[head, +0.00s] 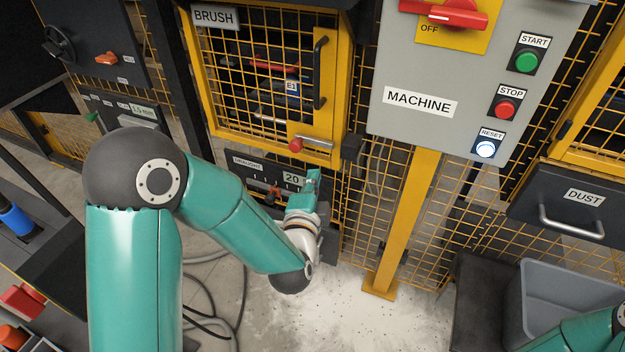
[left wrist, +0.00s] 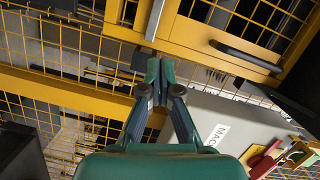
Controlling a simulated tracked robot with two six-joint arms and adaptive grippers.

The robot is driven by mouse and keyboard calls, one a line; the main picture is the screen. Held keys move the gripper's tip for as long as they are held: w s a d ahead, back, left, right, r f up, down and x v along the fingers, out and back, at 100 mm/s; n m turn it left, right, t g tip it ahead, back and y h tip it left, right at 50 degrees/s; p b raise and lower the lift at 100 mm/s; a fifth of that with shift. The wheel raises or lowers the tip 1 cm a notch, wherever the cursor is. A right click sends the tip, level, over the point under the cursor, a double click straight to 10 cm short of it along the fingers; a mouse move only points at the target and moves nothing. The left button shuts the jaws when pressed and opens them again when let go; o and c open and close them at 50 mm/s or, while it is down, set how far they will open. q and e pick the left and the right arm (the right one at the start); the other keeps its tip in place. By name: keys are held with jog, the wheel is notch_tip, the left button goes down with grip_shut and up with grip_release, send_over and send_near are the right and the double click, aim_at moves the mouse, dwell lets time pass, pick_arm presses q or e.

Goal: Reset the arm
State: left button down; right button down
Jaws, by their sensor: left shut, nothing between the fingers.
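My left gripper (head: 314,180) is at the end of my teal left arm, in front of the panel below the yellow BRUSH door. In the left wrist view its two fingers (left wrist: 153,72) meet at the tips with nothing between them. Mesh, yellow frame and the door with its black handle show behind them; I cannot tell whether the tips touch anything. Part of my right arm shows at the lower right corner of the head view; its gripper is out of the picture.
The yellow BRUSH door (head: 343,80) has a black handle and a latch with a red knob (head: 296,146). The grey MACHINE box (head: 400,75) carries a red switch (head: 455,14) at OFF and START, STOP and lit RESET (head: 486,149) buttons. A grey bin (head: 560,275) stands under the DUST drawer (head: 550,205).

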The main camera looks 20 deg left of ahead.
pick_arm(q)
jog(key=shift+s, duration=0.1)
dwell(0.4)
